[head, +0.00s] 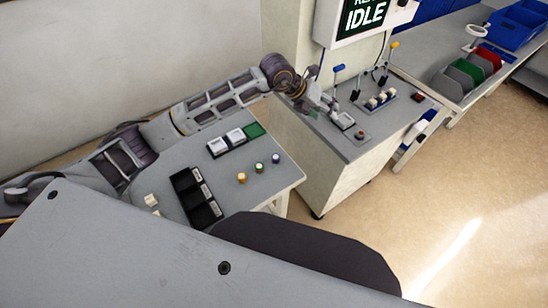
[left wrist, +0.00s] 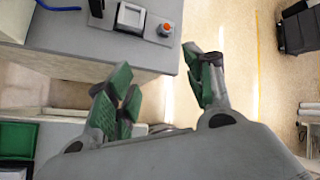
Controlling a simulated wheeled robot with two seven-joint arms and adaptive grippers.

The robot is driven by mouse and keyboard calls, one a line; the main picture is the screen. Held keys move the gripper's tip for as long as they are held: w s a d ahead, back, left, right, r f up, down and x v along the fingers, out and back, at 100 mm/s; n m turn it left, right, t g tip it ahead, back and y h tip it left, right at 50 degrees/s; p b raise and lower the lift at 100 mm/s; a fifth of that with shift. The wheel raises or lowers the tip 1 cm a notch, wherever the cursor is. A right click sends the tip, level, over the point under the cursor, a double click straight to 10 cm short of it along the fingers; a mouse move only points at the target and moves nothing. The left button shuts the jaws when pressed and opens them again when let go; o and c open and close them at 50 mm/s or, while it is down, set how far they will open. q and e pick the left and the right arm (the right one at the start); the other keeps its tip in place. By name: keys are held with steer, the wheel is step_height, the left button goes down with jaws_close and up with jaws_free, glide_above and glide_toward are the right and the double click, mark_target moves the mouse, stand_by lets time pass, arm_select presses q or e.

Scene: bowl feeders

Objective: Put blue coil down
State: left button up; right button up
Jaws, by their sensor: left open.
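A small spool with a dark blue top (head: 276,158), which looks like the blue coil, stands upright on the grey near table (head: 237,158). It is at the right end of a row with a greenish one (head: 259,167) and an amber one (head: 242,178). My left gripper (head: 314,104) is beyond that table, close to the front left of the console. In the left wrist view its green-padded fingers (left wrist: 160,85) are spread wide with nothing between them, beside the console edge. No coil shows in that view. My right gripper is out of sight.
The console (head: 352,151) carries a pale square holder (head: 343,120), a red button (head: 360,134) and upright levers. The near table bears black bins (head: 195,198) and white and green trays (head: 235,137). Floor is open to the right. A screen reads IDLE (head: 364,15).

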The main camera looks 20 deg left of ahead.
arm_select(q)
steer(key=s+a+f+m+g+y, duration=0.1)
steer(key=s+a+f+g+y, duration=0.1)
steer(key=a, duration=0.4)
steer(key=s+a+f+m+g+y, duration=0.2)
steer(key=s+a+f+y, duration=0.2)
steer(key=s+a+y, duration=0.1)
steer(key=shift+s+a+g, duration=0.4)
steer(key=shift+s+a, duration=0.3)
steer(key=shift+a, duration=0.25)
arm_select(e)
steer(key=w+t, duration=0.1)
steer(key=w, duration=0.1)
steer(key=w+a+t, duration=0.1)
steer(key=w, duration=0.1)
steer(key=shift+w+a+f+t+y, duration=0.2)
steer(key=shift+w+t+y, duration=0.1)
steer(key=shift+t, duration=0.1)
arm_select(q)
steer(key=shift+f, duration=0.1)
glide_above(276, 157)
step_height(276, 157, down, 8)
steer(key=shift+s+r, duration=0.1)
steer(key=shift+s, duration=0.05)
steer(key=shift+f, duration=0.3)
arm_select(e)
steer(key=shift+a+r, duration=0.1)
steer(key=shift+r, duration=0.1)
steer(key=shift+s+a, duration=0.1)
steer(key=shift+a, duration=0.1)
